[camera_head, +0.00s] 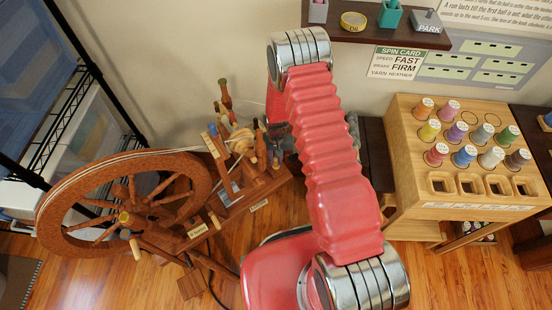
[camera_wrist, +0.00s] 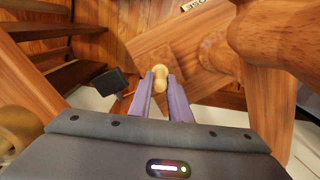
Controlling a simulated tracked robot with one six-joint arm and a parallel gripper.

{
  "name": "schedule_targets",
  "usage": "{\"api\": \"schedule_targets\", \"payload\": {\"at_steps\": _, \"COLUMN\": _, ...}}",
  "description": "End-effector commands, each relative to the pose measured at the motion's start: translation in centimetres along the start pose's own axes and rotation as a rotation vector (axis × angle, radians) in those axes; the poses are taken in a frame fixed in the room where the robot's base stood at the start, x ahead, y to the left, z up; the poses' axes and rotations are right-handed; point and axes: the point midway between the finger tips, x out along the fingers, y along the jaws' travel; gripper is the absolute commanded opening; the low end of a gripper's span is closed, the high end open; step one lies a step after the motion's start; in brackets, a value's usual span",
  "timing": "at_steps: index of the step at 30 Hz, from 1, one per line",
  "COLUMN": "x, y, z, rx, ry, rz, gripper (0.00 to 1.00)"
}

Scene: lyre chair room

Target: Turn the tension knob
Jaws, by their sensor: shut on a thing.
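The spinning wheel (camera_head: 125,205) stands on the wood floor at the left of the head view, with a large brown wheel and a wooden frame. In the wrist view a pale wooden knob (camera_wrist: 161,75) sits between the tips of my gripper (camera_wrist: 160,84). The two purple fingers are shut on it from both sides. The knob is in front of a tilted wooden board (camera_wrist: 195,60). A small label (camera_wrist: 196,4) with partly cut-off letters shows above. In the head view my red arm hides the knob and the fingers.
A spin card (camera_head: 397,62) on the wall reads speed fast, brake firm, yarn heather. A wooden rack (camera_head: 405,150) of several coloured spools stands at the right. A shelf (camera_head: 345,32) is above. A thick wooden part (camera_wrist: 280,40) is close to my gripper's right.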

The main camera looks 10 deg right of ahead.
Motion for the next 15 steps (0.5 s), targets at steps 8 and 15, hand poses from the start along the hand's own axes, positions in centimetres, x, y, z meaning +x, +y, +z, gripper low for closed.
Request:
{"api": "schedule_targets", "payload": {"at_steps": 8, "x": -0.02, "y": -0.02, "z": -0.01, "rx": -0.010, "ry": 0.000, "rz": 0.000, "gripper": 0.00}}
{"api": "schedule_targets", "payload": {"at_steps": 15, "x": -0.02, "y": -0.01, "z": -0.01, "rx": -0.079, "ry": 0.000, "rz": 0.000, "gripper": 0.00}}
